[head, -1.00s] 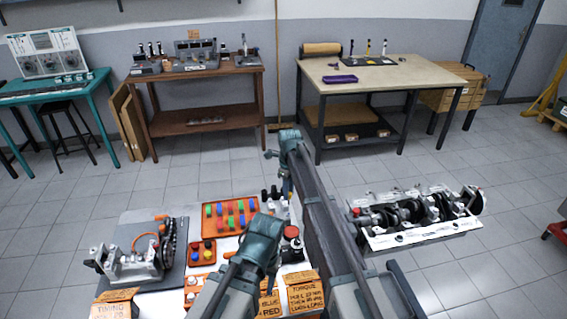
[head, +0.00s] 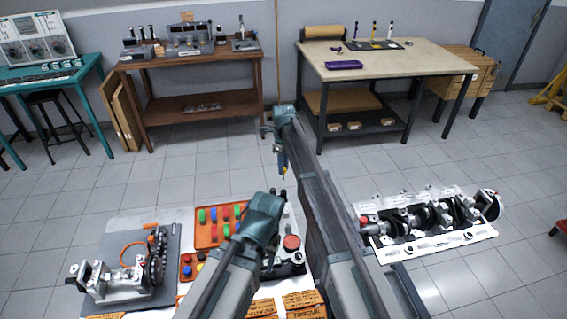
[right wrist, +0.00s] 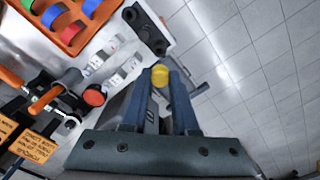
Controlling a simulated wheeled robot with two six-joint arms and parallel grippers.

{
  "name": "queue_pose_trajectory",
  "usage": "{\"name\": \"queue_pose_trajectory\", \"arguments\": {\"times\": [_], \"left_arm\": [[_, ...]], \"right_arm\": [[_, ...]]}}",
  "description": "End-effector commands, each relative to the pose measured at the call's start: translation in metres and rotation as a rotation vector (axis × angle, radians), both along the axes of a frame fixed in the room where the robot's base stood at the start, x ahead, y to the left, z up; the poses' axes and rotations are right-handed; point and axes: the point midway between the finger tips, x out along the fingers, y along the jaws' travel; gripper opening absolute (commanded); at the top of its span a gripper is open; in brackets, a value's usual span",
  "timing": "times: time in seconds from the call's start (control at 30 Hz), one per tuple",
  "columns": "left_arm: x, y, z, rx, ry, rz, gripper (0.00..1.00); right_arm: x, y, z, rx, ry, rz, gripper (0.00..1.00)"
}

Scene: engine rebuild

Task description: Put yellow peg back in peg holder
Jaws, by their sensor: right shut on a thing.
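My right gripper (head: 283,168) is shut on the yellow peg, held out past the far edge of the near table. In the right wrist view, the yellow peg (right wrist: 160,76) shows as a round end between the blue fingertips; the rest of it is hidden. The orange peg holder (head: 207,240), with green, red and blue pegs standing in it, is left of my right gripper and partly behind my left arm. It also shows at the top left of the right wrist view (right wrist: 60,40). My left gripper is around (head: 268,250), its jaws not clear.
A smaller orange tray (head: 187,270) with round pieces is on the near table. A chain-and-sprocket mechanism (head: 130,270) stands left. A crankshaft on a white stand (head: 430,240) is right. Orange labels (head: 300,302) lie in front. Clear floor separates the far benches.

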Motion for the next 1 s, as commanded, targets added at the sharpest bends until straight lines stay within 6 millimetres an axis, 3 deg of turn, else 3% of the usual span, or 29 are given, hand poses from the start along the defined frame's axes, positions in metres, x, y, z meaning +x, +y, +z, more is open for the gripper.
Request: {"name": "queue_pose_trajectory", "arguments": {"times": [0.27, 0.8, 1.0], "left_arm": [[0.000, 0.000, -0.007, 0.000, 0.000, 0.000, 0.50], [0.000, 0.000, -0.052, 0.000, 0.000, 0.001, 0.50], [0.000, 0.000, -0.060, 0.000, 0.000, 0.001, 0.50]], "right_arm": [[0.000, 0.000, -0.007, 0.000, 0.000, 0.000, 0.00], [0.000, 0.000, -0.052, -0.002, 0.001, 0.000, 0.00], [0.000, 0.000, -0.060, -0.002, 0.001, 0.001, 0.00]]}}
